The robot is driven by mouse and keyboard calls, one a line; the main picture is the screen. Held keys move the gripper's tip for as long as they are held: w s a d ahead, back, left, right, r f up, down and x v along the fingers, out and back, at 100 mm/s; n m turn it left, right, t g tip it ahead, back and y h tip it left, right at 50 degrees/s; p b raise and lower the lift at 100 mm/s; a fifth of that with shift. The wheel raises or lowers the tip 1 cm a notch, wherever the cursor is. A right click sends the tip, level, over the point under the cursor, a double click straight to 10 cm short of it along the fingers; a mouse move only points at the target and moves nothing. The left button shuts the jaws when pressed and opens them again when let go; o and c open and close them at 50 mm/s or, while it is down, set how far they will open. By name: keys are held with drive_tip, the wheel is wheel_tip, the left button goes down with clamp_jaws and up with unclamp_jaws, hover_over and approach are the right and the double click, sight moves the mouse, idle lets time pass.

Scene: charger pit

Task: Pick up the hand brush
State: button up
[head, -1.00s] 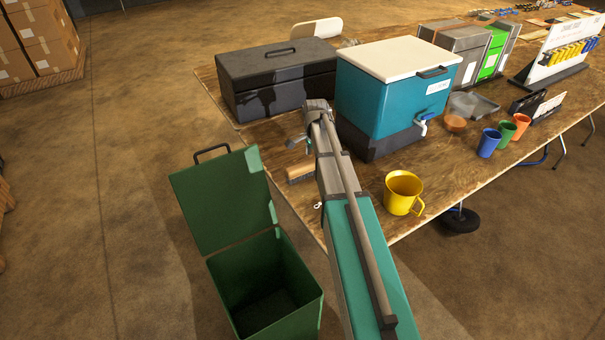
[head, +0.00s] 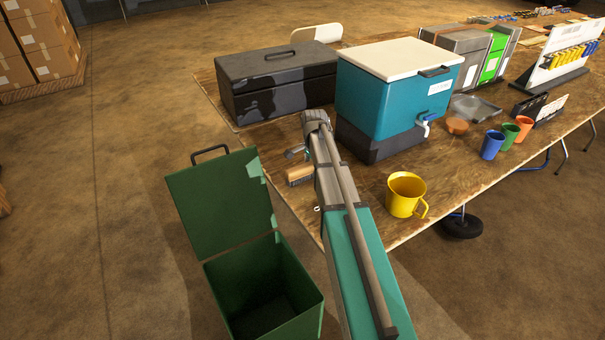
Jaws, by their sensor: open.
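The hand brush (head: 299,175) lies on the wooden table near its left front edge. Its tan part shows to the left of my arm, and its right end is hidden behind the arm. My gripper (head: 296,153) shows only in part, just above and behind the brush in the head view. It is open, with nothing seen in it. The fingertips are small and partly hidden by the arm, so I cannot tell whether they touch the brush.
A dark toolbox (head: 277,80) and a teal cooler (head: 395,92) stand behind the brush. A yellow mug (head: 404,194) is right of my arm. A green open-lidded bin (head: 262,285) stands before the table edge. Several cups stand farther right.

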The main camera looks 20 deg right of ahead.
clamp_jaws()
idle(0.4)
drive_tip(key=shift+r, duration=0.1)
drive_tip(key=shift+r+p, duration=0.9)
drive_tip(key=shift+p, duration=0.1)
drive_tip(key=s+d+r+p, duration=0.2)
drive_tip(key=s+r+p, duration=0.9)
drive_tip(key=s, duration=0.3)
drive_tip(key=shift+w, duration=0.1)
